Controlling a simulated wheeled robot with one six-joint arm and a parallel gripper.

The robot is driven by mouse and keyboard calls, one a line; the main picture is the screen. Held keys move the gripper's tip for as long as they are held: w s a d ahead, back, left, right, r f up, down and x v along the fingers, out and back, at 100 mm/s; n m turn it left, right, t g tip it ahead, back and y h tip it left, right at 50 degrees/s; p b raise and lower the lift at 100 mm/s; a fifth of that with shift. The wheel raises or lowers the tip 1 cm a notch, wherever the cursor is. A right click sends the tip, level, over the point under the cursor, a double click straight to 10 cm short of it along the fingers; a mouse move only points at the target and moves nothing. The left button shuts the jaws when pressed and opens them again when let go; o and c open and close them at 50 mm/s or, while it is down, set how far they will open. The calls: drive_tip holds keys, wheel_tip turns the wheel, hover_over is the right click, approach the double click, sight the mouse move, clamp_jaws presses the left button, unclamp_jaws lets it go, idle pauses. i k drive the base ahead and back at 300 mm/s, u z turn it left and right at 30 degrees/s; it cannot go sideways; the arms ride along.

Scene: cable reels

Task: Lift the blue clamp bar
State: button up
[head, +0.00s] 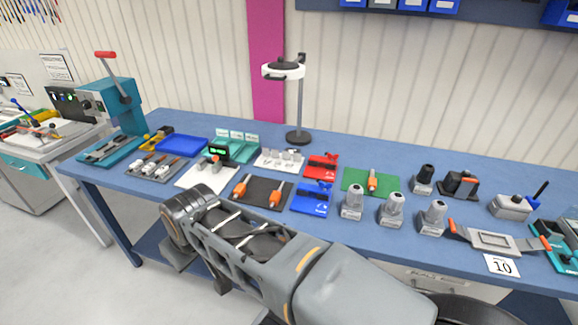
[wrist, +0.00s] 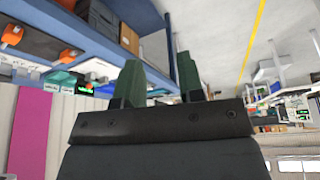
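A blue clamp piece (head: 311,198), which I take to be the blue clamp bar, lies on the blue workbench (head: 340,150) near its front edge in the head view. A dark clip-like part sits at its upper right end. A similar red clamp piece (head: 322,165) lies just behind it. My gripper (wrist: 158,80) shows two green fingers spread apart in the wrist view, with nothing between them. The fingers do not show in the head view, where my arm stands in front of the bench. The blue clamp piece cannot be made out in the wrist view.
A black mat with orange-handled tools (head: 258,193) lies left of the blue piece. Several grey cylindrical parts, including a near one (head: 352,201), stand to its right. A green board (head: 371,181) is behind these. A lamp (head: 298,95) stands at the back.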

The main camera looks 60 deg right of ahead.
sight(312, 189)
drive_tip(key=u, duration=1)
drive_tip(key=i, duration=0.65)
drive_tip(key=z, duration=2.85)
drive_tip(key=i, duration=0.5)
drive_tip(key=z, duration=0.1)
